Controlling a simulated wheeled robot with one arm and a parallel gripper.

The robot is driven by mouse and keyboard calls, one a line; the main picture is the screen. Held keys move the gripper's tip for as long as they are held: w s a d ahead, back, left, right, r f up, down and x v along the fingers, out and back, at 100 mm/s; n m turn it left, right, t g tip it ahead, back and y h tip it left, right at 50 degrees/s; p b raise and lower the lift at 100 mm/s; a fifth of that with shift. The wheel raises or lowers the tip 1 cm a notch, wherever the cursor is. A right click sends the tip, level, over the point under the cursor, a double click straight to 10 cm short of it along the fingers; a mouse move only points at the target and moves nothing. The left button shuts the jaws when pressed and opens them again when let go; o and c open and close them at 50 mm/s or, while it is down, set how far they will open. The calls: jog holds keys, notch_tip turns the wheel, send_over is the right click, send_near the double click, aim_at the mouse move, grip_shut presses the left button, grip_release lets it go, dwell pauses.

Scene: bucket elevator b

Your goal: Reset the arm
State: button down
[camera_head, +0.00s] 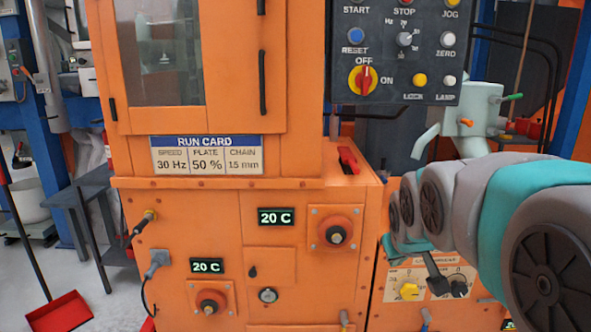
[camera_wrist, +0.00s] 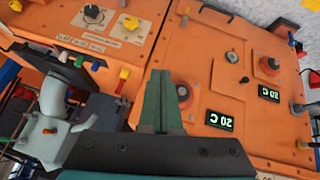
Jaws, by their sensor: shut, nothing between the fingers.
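My gripper (camera_wrist: 160,98) shows in the wrist view as two green fingers side by side, pressed together with nothing between them. The wrist view is turned upside down, and the fingers point toward the orange machine (camera_wrist: 140,50). In the head view my arm reaches in from the right edge, in front of the lower right part of the orange machine (camera_head: 190,290). The arm's far end is near a small panel with a yellow knob (camera_head: 409,291) and a black knob. I cannot make out the fingertips clearly in that view, nor tell whether they touch anything.
A dark control panel (camera_head: 395,50) with a red-yellow OFF/ON switch (camera_head: 363,79) hangs above. A pale green fixture (camera_head: 470,115) stands behind my arm. A run card (camera_head: 207,155) is on the machine. A red dustpan (camera_head: 55,312) and a dark bench (camera_head: 75,197) stand at left.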

jog(key=s+a+f+g, duration=0.1)
jog(key=s+f+g, duration=0.2)
jog(key=s, duration=0.7)
jog(key=s+a+f+m+g+y, duration=0.1)
jog(key=s+a+f+g, duration=0.1)
jog(key=s+f, duration=0.4)
jog(key=s+a+f+g, duration=0.1)
jog(key=s+f+g, duration=0.3)
jog(key=s, duration=1)
jog(key=shift+s+a+f+m+y, duration=0.2)
jog(key=shift+s+a+m+y, duration=0.1)
jog(key=shift+a+m, duration=0.1)
jog(key=shift+w, duration=0.1)
